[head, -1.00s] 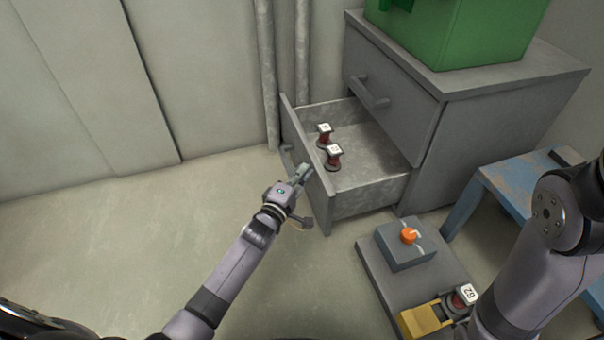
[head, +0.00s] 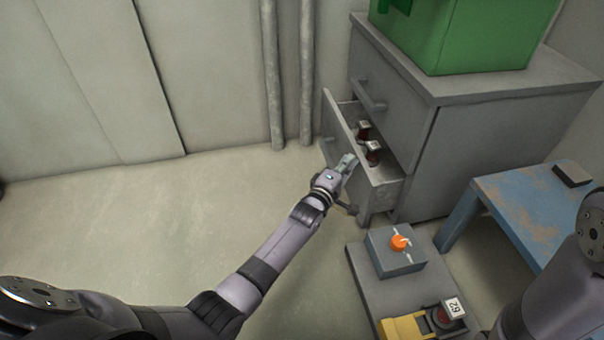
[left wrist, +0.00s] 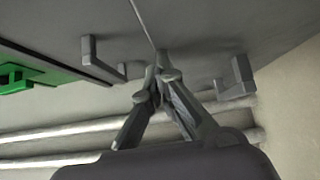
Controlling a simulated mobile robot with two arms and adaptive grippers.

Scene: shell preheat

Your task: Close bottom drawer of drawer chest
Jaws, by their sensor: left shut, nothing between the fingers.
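The grey drawer chest (head: 465,140) stands at the right in the head view. Its open drawer (head: 381,187), below the drawer with the upper handle (head: 369,96), sticks out part way. Two dark red spools with white tags (head: 373,152) are in it. My left gripper (head: 350,160) is shut and empty, with its fingertips at the front face of the open drawer. In the left wrist view the shut fingers (left wrist: 158,75) point at the grey front between two handles, close to it or touching. My right gripper is out of view.
A green box (head: 470,35) sits on the chest. A blue worn table (head: 520,205) stands at the right. In front of the chest, a low grey platform (head: 375,285) bears a box with an orange knob (head: 395,250) and a yellow item (head: 402,328). The floor at left is clear.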

